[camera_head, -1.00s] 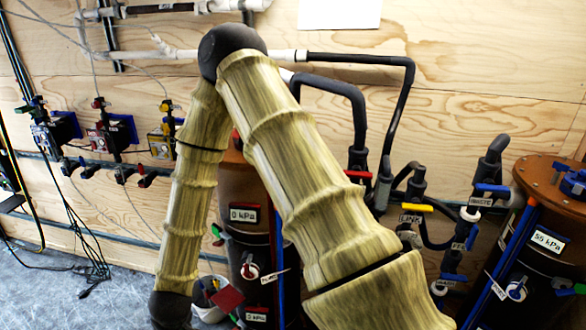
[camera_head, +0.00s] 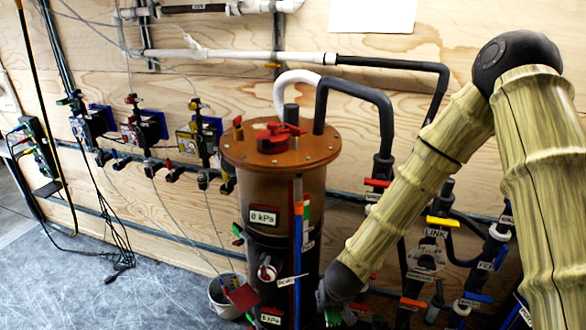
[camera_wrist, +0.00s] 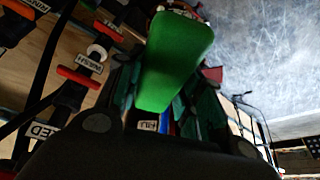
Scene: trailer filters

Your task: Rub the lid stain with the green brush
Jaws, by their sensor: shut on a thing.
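The tank's brown round lid (camera_head: 318,150) is in full view in the head view, left of my arm. Red shapes (camera_head: 276,137) show on its top; I cannot tell a stain apart from fittings. The dark tank (camera_head: 262,195) below it carries a "0 kPa" label. My gripper (camera_wrist: 165,95) is shut on the green brush (camera_wrist: 175,60), whose flat green part fills the middle of the wrist view.
A grey bucket (camera_head: 226,300) stands on the floor left of the tank. Black and white pipes (camera_head: 352,84) rise behind the lid. Valves with coloured handles (camera_head: 440,222) crowd the right side. The floor (camera_head: 120,295) at left is open.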

